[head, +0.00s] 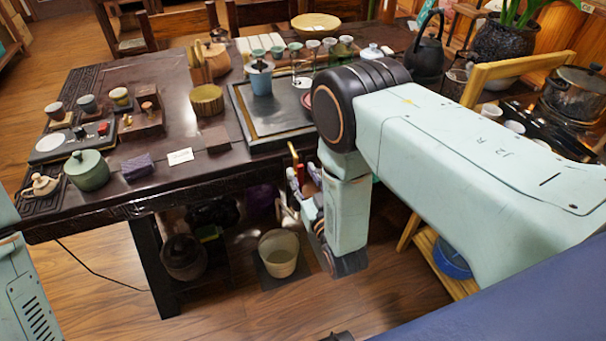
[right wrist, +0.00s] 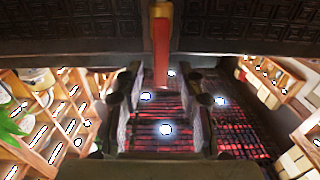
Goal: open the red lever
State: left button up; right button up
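The red lever (right wrist: 161,45), with a yellow upper end, shows at the top middle of the right wrist view, in front of a dark carved edge. In the head view a small red and yellow piece (head: 293,153) at the table's front edge appears to be the same lever. My right gripper (head: 303,178) points up just below it. In the right wrist view its two fingers (right wrist: 161,83) stand apart, with the lever's lower end in line with the gap between them. I cannot tell whether they touch it. My left gripper is not in view.
The dark table (head: 110,190) holds a green lidded pot (head: 87,170), a tea tray (head: 245,125) and several cups and blocks. Below it stand a pale bucket (head: 279,254) and dark pots (head: 183,257). A wooden stand (head: 440,270) is at right. Floor at front is open.

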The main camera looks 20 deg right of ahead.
jog(key=s, duration=0.7)
jog(key=shift+d, duration=0.15)
jog(key=shift+f, duration=0.1)
jog(key=s+d+f+g, duration=0.2)
jog(key=s+f+g, duration=0.7)
jog(key=s+f, duration=0.25)
jog(key=s+d+r+g, duration=0.1)
jog(key=s+g, duration=0.3)
jog(key=s, duration=0.5)
jog(key=s+d+r+g, duration=0.1)
jog(key=s+g, duration=0.4)
jog(key=s, duration=0.4)
jog(key=shift+s+d+m, duration=0.15)
jog(key=shift+d+m, duration=0.15)
jog(key=shift+d, duration=0.1)
